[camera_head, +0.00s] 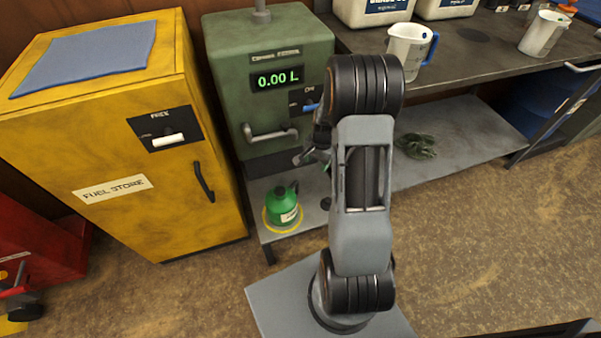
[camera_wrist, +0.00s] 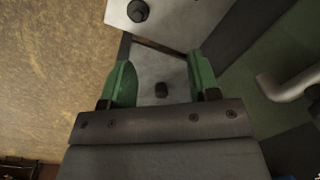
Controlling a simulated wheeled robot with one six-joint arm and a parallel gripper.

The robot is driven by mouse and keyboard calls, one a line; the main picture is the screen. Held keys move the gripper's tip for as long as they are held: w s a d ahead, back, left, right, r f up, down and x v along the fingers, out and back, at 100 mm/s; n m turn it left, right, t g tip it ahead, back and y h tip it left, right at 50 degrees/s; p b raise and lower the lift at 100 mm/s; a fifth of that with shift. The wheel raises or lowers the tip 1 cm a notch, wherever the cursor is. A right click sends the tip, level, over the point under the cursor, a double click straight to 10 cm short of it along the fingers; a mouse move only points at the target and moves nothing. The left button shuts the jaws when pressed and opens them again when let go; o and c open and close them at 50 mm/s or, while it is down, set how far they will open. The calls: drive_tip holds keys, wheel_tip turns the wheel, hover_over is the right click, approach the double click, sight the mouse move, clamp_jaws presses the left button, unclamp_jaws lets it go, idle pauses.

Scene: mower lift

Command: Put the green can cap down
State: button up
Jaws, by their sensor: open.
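The green can (camera_head: 284,210) stands upright on the low grey shelf, inside a yellow ring, in the head view. A small dark piece (camera_head: 326,203), which looks like the green can cap, rests on the shelf to its right. My gripper (camera_head: 309,157) is in front of the green dispenser, above the shelf. Its two green fingers are apart with nothing gripped between them, as the wrist view (camera_wrist: 160,82) shows. The exact gap to the cap cannot be told.
The green dispenser (camera_head: 262,95) reads 0.00 L and has a protruding handle (camera_head: 270,134). The yellow fuel store (camera_head: 150,190) stands at left. A jug (camera_head: 405,50) sits on the bench. A dark green cloth (camera_head: 416,146) lies on the lower shelf. Open floor lies at right.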

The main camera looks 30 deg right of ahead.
drive_tip(key=s+a+r+n+t, duration=0.1)
drive_tip(key=s+a+r+n, duration=0.15)
drive_tip(key=a+r, duration=0.35)
drive_tip(key=s+a+r+n, duration=0.2)
drive_tip(key=a+r+n, duration=0.15)
drive_tip(key=r, duration=0.35)
drive_tip(key=s+a+r+n+t+h, duration=0.1)
drive_tip(key=s+a+r+n, duration=0.4)
drive_tip(key=s, duration=0.4)
drive_tip(key=shift+s+a+r+n, duration=0.3)
drive_tip(key=shift+s+r+n, duration=0.1)
drive_tip(key=shift+r+n, duration=0.3)
